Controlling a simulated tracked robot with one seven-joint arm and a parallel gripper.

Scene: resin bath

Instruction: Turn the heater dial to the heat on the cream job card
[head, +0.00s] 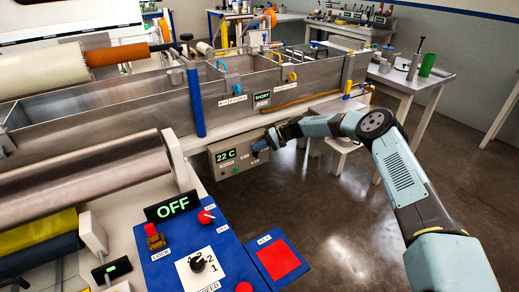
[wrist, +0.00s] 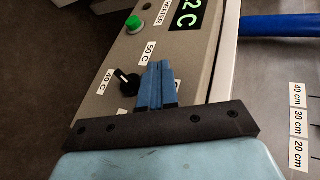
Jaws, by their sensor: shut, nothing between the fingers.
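The heater box (head: 228,167) is a grey-beige panel under the long metal bath, and its display (head: 225,155) reads 22 C. The black heater dial (wrist: 126,81) shows in the wrist view, with a white mark on its upper left side. Labels 40 C (wrist: 109,82) and 50 C (wrist: 150,52) sit around it; another label is mostly hidden behind my fingers. My gripper (wrist: 158,84) is shut and empty, with blue fingers just right of the dial; I cannot tell whether they touch it. In the head view my gripper (head: 262,145) is at the box's right end. I cannot make out a cream job card.
A green button (wrist: 134,25) sits on the panel beyond the dial. A blue post (head: 196,100) stands left of the box. A blue control panel (head: 190,255) with an OFF display (head: 173,206) is in front. Open floor (head: 310,225) lies right of it.

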